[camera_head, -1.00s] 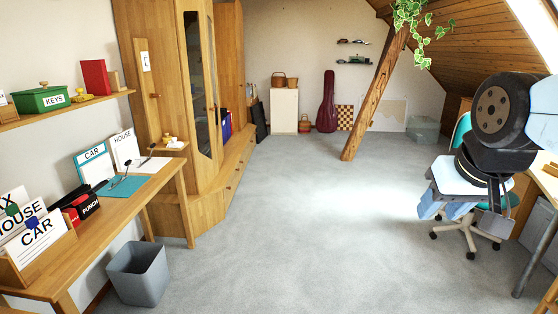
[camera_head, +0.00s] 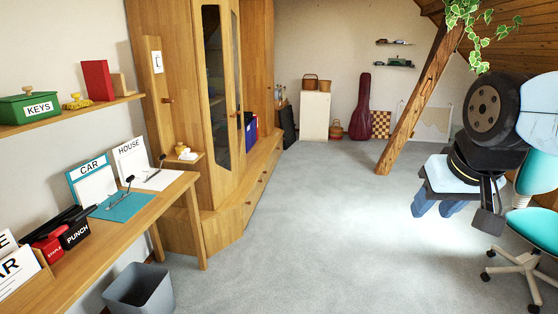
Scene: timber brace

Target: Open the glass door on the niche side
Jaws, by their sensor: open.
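A tall wooden cabinet (camera_head: 175,75) stands along the left wall. It has a narrow glass door (camera_head: 214,90) in a wooden frame, with a second narrow glazed panel (camera_head: 235,70) just right of it. Small knobs show near the right edge of the glass. The glass door looks shut. My gripper (camera_head: 454,213) hangs at the right of the view, pointing down, open and empty. It is far from the cabinet, with open floor between. The niche side cannot be told for certain; an open part with blue and red binders (camera_head: 250,130) lies right of the glass.
A wooden desk (camera_head: 165,205) with signs and a punch stands at left, a grey bin (camera_head: 140,290) before it. A slanted timber brace (camera_head: 420,100) rises right of centre. A teal chair (camera_head: 530,225) stands at right. The carpet (camera_head: 310,230) between is clear.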

